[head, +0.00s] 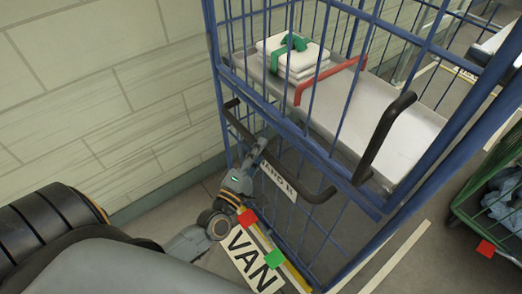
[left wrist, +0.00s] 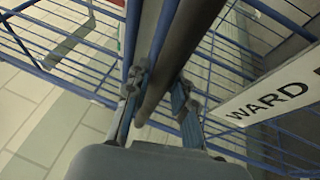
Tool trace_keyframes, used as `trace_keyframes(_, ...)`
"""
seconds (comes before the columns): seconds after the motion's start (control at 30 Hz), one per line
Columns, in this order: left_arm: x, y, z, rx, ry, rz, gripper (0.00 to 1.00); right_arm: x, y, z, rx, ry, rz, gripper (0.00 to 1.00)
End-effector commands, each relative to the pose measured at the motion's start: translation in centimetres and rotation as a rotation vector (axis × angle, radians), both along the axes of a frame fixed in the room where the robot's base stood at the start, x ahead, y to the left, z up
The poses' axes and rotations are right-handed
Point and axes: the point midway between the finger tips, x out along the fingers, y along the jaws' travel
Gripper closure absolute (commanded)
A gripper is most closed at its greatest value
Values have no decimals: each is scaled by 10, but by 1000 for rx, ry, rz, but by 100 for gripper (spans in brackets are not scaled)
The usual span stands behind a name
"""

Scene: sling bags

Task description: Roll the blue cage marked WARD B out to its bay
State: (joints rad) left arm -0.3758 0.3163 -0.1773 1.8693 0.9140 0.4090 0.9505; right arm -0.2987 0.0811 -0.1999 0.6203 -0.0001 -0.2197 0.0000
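The blue wire cage (head: 327,150) stands upright beside the wall. Its white plate (head: 279,183) is partly covered in the head view; the left wrist view shows the plate (left wrist: 270,92) reading WARD and part of another letter. A black handle bar (head: 319,199) runs along the cage's near side. My left gripper (head: 264,148) is at this bar. In the left wrist view its fingers (left wrist: 158,112) are apart, with the dark bar (left wrist: 170,75) between them and a gap on the right. My right gripper is not in view.
A white VAN sign (head: 247,258) with red and green squares lies low by the cage. White folded items (head: 290,56) with a green strap sit on the cage's shelf. A green cage (head: 470,208) stands at right. The tiled wall (head: 100,90) is close at left.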

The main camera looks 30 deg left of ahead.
Motion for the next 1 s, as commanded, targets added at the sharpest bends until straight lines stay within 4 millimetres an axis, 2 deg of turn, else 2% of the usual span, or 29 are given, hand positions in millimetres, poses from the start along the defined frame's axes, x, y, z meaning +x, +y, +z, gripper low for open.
trace_keyframes(0.03, 1, 3, 6, 2, -14, 6, 65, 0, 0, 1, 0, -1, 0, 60)
trace_keyframes(0.1, 1, 2, 5, 2, -12, 5, 55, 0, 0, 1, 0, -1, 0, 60)
trace_keyframes(0.47, -5, 0, -1, 1, -1, 1, 55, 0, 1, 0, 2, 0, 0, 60)
trace_keyframes(0.57, -18, 0, -4, 2, 2, 1, 55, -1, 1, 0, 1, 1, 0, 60)
trace_keyframes(0.8, -69, 1, -13, 2, 2, 0, 55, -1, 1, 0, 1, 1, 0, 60)
trace_keyframes(1.0, -103, 1, -18, 3, -2, 2, 55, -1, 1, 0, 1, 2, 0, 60)
